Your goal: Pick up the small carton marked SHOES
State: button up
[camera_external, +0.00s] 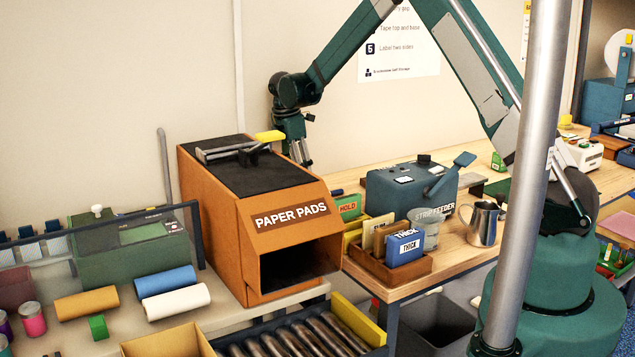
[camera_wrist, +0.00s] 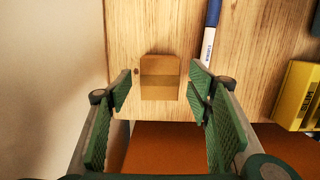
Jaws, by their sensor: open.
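A small plain brown carton (camera_wrist: 160,77) lies on the wooden bench top in the wrist view, near the bench's left edge. No SHOES marking can be read on the face I see. My gripper (camera_wrist: 161,90) is open, with a green-padded finger on each side of the view and the carton ahead between them, apart from both. In the external view my gripper (camera_external: 301,152) hangs pointing down behind the orange paper pads dispenser (camera_external: 222,222). The carton is hidden there.
A blue and white marker (camera_wrist: 210,32) lies on the wood to the right of the carton. A yellow box (camera_wrist: 301,96) sits farther right. An orange-brown surface crosses the bottom of the wrist view. The strip feeder (camera_external: 405,190) stands right of the dispenser.

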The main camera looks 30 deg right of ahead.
jog(key=shift+d+f, duration=0.2)
jog(key=shift+f, duration=1)
jog(key=c, duration=1)
